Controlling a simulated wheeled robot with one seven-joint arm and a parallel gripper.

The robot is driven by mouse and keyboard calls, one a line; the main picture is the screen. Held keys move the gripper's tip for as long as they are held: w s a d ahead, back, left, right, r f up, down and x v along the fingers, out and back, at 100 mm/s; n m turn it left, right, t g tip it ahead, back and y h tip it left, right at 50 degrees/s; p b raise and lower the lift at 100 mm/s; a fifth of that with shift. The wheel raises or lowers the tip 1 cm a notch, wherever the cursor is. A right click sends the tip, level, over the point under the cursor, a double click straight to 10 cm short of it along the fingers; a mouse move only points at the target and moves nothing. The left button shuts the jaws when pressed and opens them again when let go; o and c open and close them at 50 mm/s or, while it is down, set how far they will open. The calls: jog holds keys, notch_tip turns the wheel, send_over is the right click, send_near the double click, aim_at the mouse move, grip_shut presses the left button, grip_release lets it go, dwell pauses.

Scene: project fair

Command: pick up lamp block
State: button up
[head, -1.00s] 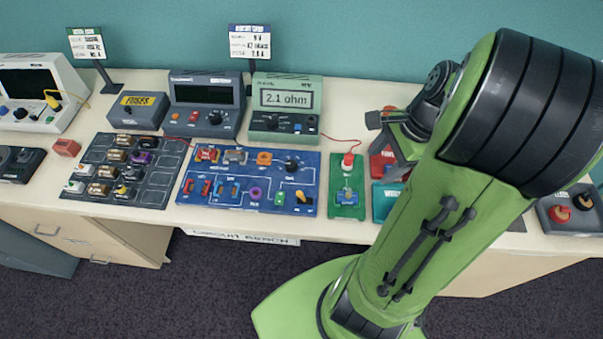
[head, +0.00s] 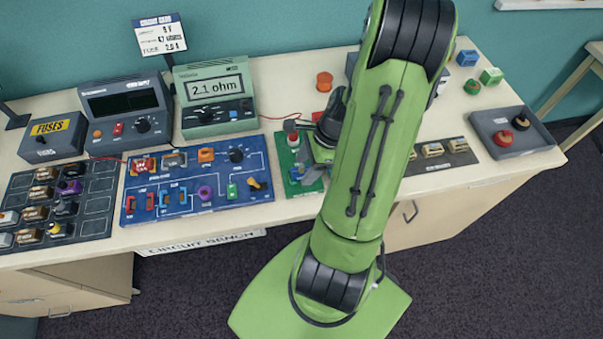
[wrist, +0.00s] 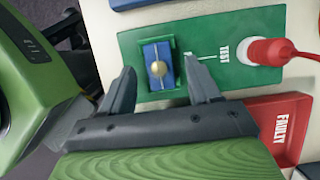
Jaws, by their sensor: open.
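A blue block with a brass-coloured dome (wrist: 158,60), which looks like the lamp block, sits in a green holder on the green TEST board (wrist: 212,80). My gripper (wrist: 162,78) is open, with one finger on each side of the block's near end. I cannot tell whether the fingers touch it. In the head view the block (head: 295,173) shows as a small blue patch on the green board (head: 308,187), and my arm hides much of the gripper.
A red probe (wrist: 270,51) stands on the TEST board, right of the block. A red FAULTY tray (wrist: 284,117) lies close by. The blue circuit board (head: 195,211) is left of the TEST board. A meter (head: 216,97) behind reads 2.1 ohm.

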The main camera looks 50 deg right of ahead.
aim_at(305, 167)
jog(key=shift+w+a+f, duration=0.15)
jog(key=shift+a+f, duration=0.05)
jog(key=shift+f, duration=0.45)
jog(key=shift+r, duration=0.1)
grip_shut()
notch_tip(305, 167, up, 10)
jog(key=p, duration=0.3)
notch_tip(305, 167, up, 3)
jog(key=p, duration=0.3)
